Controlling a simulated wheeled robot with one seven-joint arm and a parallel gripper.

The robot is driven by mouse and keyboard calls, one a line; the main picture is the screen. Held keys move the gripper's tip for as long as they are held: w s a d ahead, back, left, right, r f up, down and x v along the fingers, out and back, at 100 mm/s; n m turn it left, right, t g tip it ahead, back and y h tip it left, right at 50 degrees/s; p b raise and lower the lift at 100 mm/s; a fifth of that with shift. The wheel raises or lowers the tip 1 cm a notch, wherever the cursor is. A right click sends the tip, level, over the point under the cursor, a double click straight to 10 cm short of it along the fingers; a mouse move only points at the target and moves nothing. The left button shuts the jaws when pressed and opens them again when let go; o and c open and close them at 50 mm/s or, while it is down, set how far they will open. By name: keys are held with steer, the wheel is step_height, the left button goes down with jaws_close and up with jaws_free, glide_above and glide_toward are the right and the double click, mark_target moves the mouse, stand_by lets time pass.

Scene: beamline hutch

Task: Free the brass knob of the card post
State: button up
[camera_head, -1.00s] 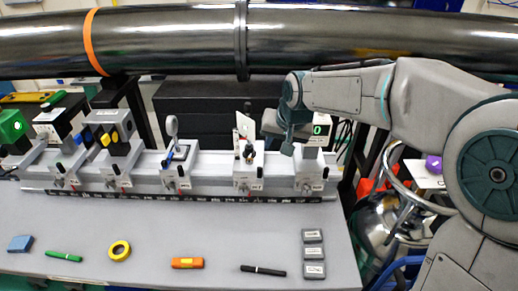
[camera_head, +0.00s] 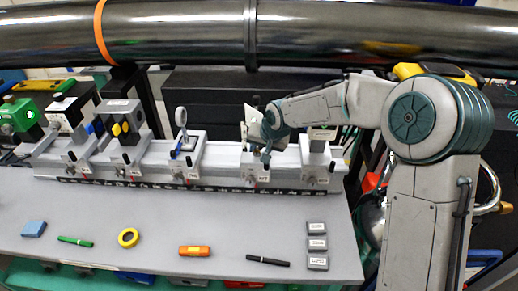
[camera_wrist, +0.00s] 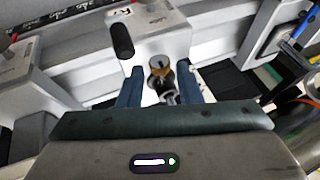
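The card post's white card (camera_head: 253,111) stands upright on a rail carrier (camera_head: 255,181), the second from the right. In the head view my gripper (camera_head: 266,156) is at this post and hides its knob. The two fingers are open, one on each side of the knob, with a visible gap on both sides. I cannot tell how deep the knob sits between them.
A black lever (camera_wrist: 122,40) sticks up from the carrier close to the knob. Other carriers stand along the rail, one with a ring post (camera_head: 181,118). A large steel pipe (camera_head: 350,35) crosses above. The bench front holds a black marker (camera_head: 268,260) and an orange item (camera_head: 194,251).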

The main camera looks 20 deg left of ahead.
steer(key=shift+x, duration=0.85)
jaws_close()
